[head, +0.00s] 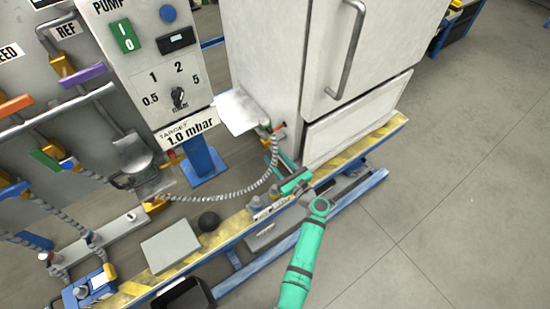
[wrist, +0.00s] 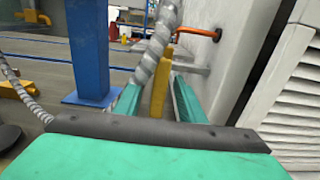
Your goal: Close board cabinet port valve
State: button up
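The white cabinet (head: 262,60) stands right of centre. An orange-red lever (head: 279,131) sticks out low on its left side. In the wrist view this orange lever (wrist: 200,32) lies ahead and right of my fingers, against the cabinet wall, untouched. A grey corrugated hose (head: 240,194) runs up to this port area, and it passes just ahead of my fingers in the wrist view (wrist: 150,58). My gripper (wrist: 160,98) has its teal fingers apart. A yellow upright piece (wrist: 160,85) shows between them, with gaps; contact is unclear. In the head view my gripper (head: 290,180) is below the port.
A blue post (head: 203,163) stands below the panel. A yellow-striped platform edge (head: 345,158) runs under the cabinet. The floor at right is clear.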

jog(key=shift+w+a, duration=0.15)
jog(key=shift+w, duration=0.05)
grip_shut()
jog(key=shift+w, duration=0.1)
